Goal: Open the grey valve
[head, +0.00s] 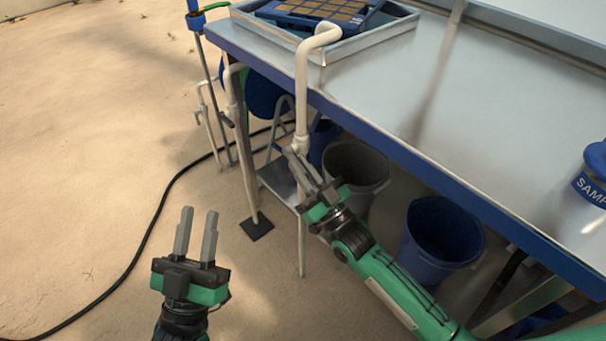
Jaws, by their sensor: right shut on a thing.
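A cream drain pipe (302,90) bends over the edge of the tray on the bench and runs down in front of the bench's blue edge. My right gripper (293,154) is at the pipe's lower end and is shut on the grey valve there. The fingers hide most of the valve, so how far its handle is turned cannot be told. My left gripper (199,212) is open and empty, pointing up over the sandy floor to the left, well apart from the pipe.
The metal bench (400,105) has a blue front edge. A metal tray (345,48) with a blue seed tray (310,12) stands on it. Below are a grey bucket (372,164) and a blue bucket (421,262). A black hose (150,226) crosses the open floor at left.

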